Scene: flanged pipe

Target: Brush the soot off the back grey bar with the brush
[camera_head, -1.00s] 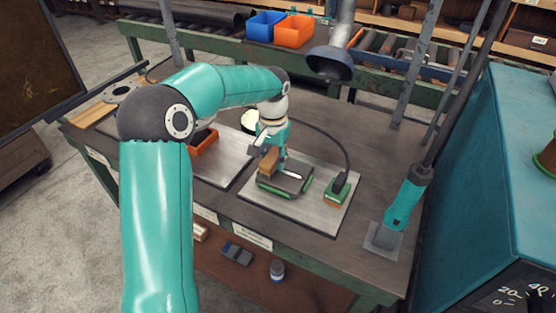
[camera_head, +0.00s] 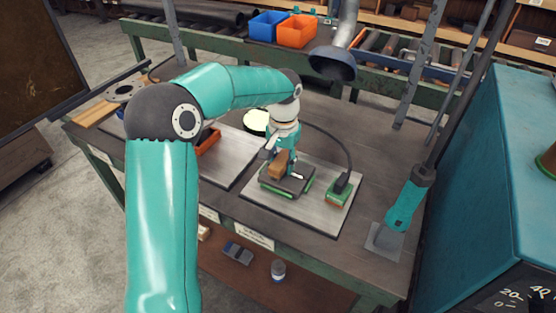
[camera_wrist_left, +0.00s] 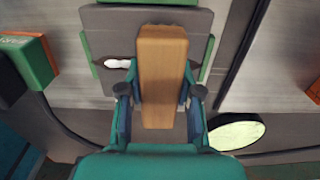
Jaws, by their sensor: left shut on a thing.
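My left gripper (camera_head: 281,150) is shut on a wooden block, the brush (camera_head: 278,165); the brush also shows in the left wrist view (camera_wrist_left: 162,70). Its bristles are hidden. The brush is over a dark grey piece with green edges (camera_head: 290,182) on a metal plate. In the left wrist view one grey bar (camera_wrist_left: 110,22) lies at the top, and a darker grey surface (camera_wrist_left: 110,82) lies beneath the brush. I cannot tell whether the brush touches it. A small white thing (camera_wrist_left: 118,63) lies beside the brush. Soot cannot be made out. My right gripper is not in view.
A green block with a black cable (camera_head: 340,193) stands right of the piece. A pale round disc (camera_head: 256,121) is behind left, and an orange tray (camera_head: 208,141) is left. A hood (camera_head: 332,63) hangs behind.

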